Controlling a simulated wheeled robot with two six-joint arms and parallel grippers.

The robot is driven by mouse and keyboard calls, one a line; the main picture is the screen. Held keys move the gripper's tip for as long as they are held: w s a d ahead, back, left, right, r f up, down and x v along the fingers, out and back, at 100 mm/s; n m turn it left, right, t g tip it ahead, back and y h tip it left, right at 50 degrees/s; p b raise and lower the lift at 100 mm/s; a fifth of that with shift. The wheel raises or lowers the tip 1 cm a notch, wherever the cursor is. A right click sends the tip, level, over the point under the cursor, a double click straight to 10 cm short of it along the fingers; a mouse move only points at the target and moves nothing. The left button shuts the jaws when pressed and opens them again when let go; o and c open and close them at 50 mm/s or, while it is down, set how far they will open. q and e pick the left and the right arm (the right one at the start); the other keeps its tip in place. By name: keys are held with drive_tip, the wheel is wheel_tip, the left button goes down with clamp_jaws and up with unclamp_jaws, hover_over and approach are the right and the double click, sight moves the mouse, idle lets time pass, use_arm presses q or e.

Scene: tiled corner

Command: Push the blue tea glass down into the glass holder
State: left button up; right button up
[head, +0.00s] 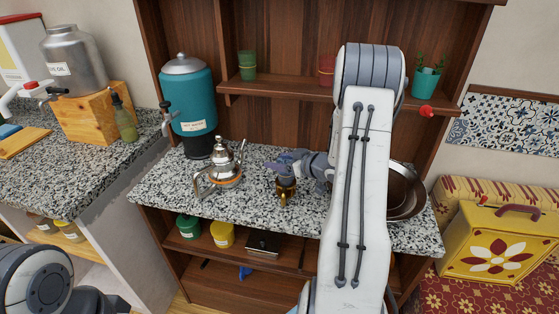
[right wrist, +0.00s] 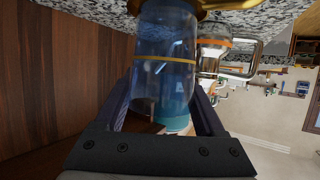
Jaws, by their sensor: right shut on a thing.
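The blue tea glass (right wrist: 165,58) is see-through with a gold band and shows in the right wrist view between the fingers of my right gripper (right wrist: 164,88). My right gripper (head: 287,164) is shut on it. The brass glass holder (head: 285,190) stands on the speckled counter directly below the gripper in the head view. Its gold rim (right wrist: 205,4) shows at the top of the wrist view, at the far end of the glass. I cannot tell how deep the glass sits in it. In the head view the gripper mostly hides the glass. My left gripper is out of view.
A silver teapot (head: 222,168) stands left of the holder, close to my right gripper. A teal dispenser (head: 188,98) stands behind it. A metal bowl (head: 408,192) is to the right, partly behind my arm. The counter's front edge (head: 240,213) is near the holder.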

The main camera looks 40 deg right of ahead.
drive_tip(key=shift+f+b, duration=1.25)
drive_tip(key=shift+f, duration=0.7)
drive_tip(key=o, duration=1.4)
drive_tip(key=v, duration=1)
drive_tip(key=shift+s, duration=0.2)
drive_tip(key=shift+r, duration=0.15)
